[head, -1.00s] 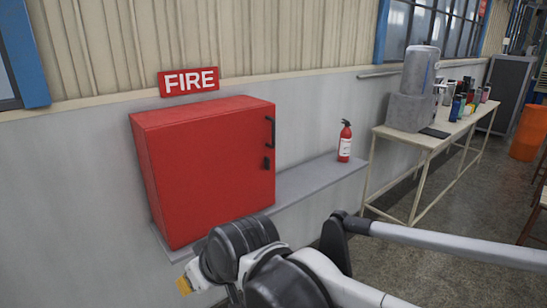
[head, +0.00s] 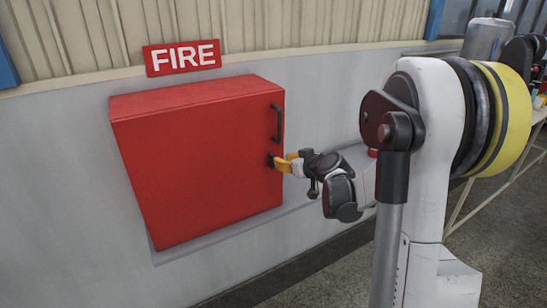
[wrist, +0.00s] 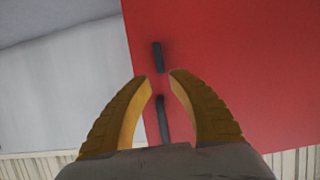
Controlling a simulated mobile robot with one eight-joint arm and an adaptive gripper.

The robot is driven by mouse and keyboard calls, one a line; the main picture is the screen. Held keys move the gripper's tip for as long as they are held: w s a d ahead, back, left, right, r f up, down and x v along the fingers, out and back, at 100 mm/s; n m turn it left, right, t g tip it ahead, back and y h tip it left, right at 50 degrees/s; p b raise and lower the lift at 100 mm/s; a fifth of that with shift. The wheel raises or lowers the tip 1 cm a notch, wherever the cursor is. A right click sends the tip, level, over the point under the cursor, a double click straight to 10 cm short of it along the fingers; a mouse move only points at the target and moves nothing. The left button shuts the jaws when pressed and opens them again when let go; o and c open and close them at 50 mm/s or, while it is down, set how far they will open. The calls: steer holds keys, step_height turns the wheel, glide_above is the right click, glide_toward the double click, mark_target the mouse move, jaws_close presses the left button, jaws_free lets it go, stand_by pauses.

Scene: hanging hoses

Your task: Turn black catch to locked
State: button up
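The black catch (head: 271,160) sits on the red cabinet's front near its right edge, below the black handle (head: 277,123). In the wrist view, which is upside down, the catch (wrist: 158,57) is a short dark bar lying roughly in line with the handle (wrist: 163,118). My gripper (head: 284,162) reaches in from the right, its yellow fingertips close to the catch. In the wrist view its fingers (wrist: 160,78) are apart with nothing between the tips; the catch lies just past them. I cannot tell whether they touch it.
The red cabinet (head: 200,165) hangs on the grey wall under a FIRE sign (head: 182,57). A grey ledge (head: 225,229) runs beneath it. My arm hides most of the fire extinguisher and part of the table (head: 510,165) at right. The floor in front is clear.

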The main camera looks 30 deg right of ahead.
mark_target(272, 158)
steer(key=b+x, duration=0.2)
steer(key=x, duration=0.6)
steer(key=shift+w+a+f, duration=0.1)
steer(key=shift+w+f, duration=0.1)
steer(key=shift+c, duration=0.4)
jaws_close()
